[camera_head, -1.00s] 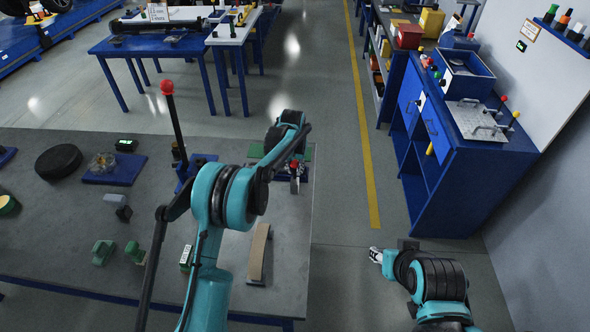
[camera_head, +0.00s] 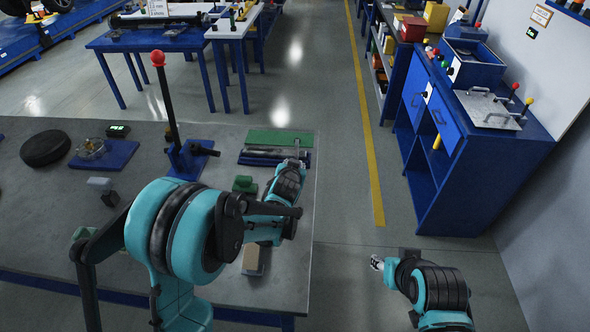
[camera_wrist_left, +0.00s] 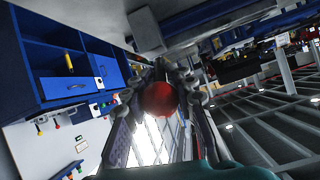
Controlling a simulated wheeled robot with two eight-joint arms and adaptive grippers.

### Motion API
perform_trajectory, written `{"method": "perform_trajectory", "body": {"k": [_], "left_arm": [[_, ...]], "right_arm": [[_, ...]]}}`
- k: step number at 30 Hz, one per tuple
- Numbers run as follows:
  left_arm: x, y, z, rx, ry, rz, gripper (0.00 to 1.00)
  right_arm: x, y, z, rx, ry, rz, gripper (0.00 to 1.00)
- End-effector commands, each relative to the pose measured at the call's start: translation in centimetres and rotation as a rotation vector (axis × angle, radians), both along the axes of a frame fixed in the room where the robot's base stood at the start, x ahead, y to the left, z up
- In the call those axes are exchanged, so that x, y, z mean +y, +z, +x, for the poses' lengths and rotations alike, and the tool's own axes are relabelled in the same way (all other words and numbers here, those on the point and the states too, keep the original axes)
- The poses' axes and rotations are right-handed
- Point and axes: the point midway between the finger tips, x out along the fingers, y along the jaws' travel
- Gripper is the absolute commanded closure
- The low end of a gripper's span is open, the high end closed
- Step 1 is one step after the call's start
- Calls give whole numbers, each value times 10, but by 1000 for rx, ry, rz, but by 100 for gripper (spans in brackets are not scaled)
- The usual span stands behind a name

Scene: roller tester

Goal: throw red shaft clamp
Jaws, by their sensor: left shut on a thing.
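A red ball knob (camera_wrist_left: 160,98) sits between the fingers of my left gripper (camera_wrist_left: 158,85) in the left wrist view, and the gripper is shut on it. In the head view my left gripper (camera_head: 298,160) is at the right end of a low fixture (camera_head: 262,156) with a dark cylinder on a blue base. The knob is hidden there by the gripper. Another red ball knob (camera_head: 157,59) tops a tall black lever on a blue base further left. My right gripper (camera_head: 377,263) is away from the table at lower right; its fingers are too small to read.
The grey table (camera_head: 215,240) also holds a green block (camera_head: 244,184), a black disc (camera_head: 45,148) and a blue tray (camera_head: 120,152). A blue cabinet (camera_head: 432,180) stands at right, across open floor with a yellow line (camera_head: 372,180).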

Motion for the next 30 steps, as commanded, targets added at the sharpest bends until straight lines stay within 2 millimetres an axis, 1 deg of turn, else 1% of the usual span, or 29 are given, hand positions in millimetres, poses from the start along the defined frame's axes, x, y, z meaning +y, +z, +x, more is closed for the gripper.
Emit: {"method": "perform_trajectory", "body": {"k": [1,6,9,15,27,28,30], "left_arm": [[-1,-8,-2,-27,-1,0,100],[0,-10,-4,-106,-1,0,100],[0,-10,-5,-137,0,0,100],[0,-9,-5,-167,1,0,100],[0,-9,-5,-170,1,0,100],[0,-9,-5,-170,1,0,68],[0,-9,-5,-170,1,0,52]], "right_arm": [[0,-11,0,0,0,0,60],[0,-25,0,0,0,0,60],[0,-30,0,0,0,0,60],[0,-34,0,0,0,0,60],[0,-34,0,0,0,0,60],[0,-34,0,0,0,0,60],[0,-34,0,0,0,0,60]]}}
